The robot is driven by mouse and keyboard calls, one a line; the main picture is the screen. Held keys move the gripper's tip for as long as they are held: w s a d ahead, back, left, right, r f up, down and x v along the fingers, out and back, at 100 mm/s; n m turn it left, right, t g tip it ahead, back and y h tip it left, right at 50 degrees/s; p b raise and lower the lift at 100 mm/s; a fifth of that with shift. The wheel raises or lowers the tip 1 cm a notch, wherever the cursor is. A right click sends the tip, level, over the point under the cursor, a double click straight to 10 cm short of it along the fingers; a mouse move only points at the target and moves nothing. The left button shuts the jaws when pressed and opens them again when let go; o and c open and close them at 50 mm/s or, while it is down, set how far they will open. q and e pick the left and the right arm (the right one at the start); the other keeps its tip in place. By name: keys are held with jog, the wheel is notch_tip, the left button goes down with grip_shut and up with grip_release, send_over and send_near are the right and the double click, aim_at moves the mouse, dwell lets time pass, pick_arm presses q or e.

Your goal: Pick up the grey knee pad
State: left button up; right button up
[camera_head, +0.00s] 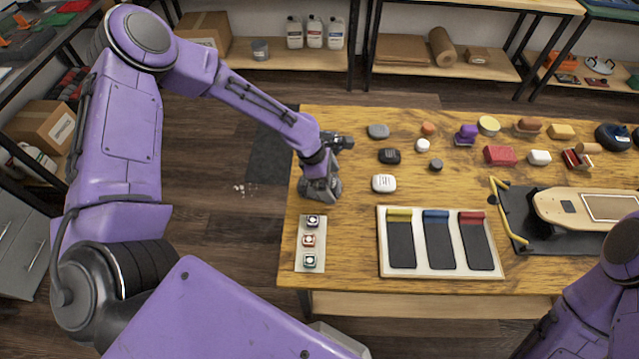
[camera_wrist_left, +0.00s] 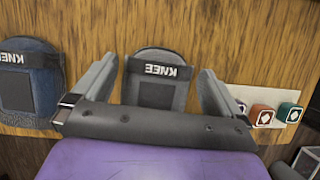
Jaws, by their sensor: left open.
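The grey knee pad (camera_wrist_left: 156,92) shows in the left wrist view, rounded at the top, with a black strap marked KNEE. It lies on the wooden table between the fingers of my left gripper (camera_wrist_left: 158,72), one finger on each side. The left gripper is open; I cannot tell whether either finger touches the pad. In the head view, my left gripper (camera_head: 321,190) is low over the table's left end. I cannot make out the grey pad there. Only part of my right arm shows at the lower right; its gripper is out of view.
A blue knee pad (camera_wrist_left: 30,88) lies left of the grey one in the left wrist view. A strip with several coloured buttons (camera_head: 302,262) is close by. A white tray (camera_head: 385,272) with three dark pads, several small pads and a skateboard (camera_head: 560,209) fill the table rightward.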

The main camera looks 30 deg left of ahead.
pick_arm(q)
jog(key=shift+f, duration=0.25)
dwell(0.3)
jog(key=c, duration=0.9)
jog(key=shift+o, duration=0.2)
